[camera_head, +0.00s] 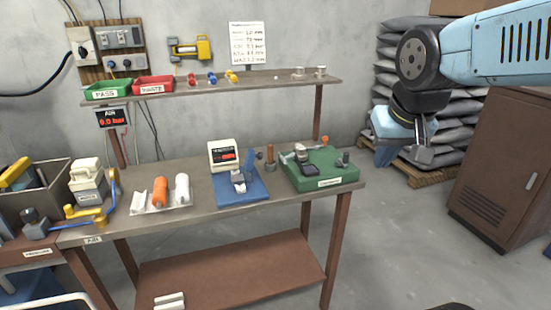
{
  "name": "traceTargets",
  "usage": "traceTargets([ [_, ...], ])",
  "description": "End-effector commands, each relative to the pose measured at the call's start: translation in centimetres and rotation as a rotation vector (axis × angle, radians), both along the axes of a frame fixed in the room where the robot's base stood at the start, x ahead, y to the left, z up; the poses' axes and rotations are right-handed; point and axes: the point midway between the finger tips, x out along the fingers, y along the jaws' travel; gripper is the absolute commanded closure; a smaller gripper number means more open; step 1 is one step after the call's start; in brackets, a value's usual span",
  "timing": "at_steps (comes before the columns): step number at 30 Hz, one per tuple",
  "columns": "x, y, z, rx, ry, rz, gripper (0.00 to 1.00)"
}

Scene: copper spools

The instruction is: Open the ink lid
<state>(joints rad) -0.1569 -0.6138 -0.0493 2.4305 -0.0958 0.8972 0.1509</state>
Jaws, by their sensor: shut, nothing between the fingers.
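My gripper (421,158) hangs in the air at the upper right, to the right of the green board and well apart from the box. It is shut and empty.
A small metal-topped item (301,153) and several upright pegs stand around the box. A blue mat (240,190) with a clamp-like device and a display unit (223,155) are to the left. A shelf (215,86) runs above. Sacks (455,140) and a brown cabinet (500,170) stand right.

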Motion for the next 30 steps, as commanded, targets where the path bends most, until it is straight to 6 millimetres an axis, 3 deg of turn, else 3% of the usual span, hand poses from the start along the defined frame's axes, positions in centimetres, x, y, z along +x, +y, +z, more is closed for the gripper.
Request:
traceTargets([
  [8, 7.1, 2.8, -1.0, -0.053, 0.075, 0.005, 1.00],
  [14, 11.9, 6.2, -2.4, -0.125, 0.098, 0.004, 1.00],
  [21, 17.0, 12.0, -4.6, -0.232, 0.081, 0.006, 1.00],
  [30, 21.3, 21.0, -7.6, -0.375, -0.013, 0.026, 1.00],
])
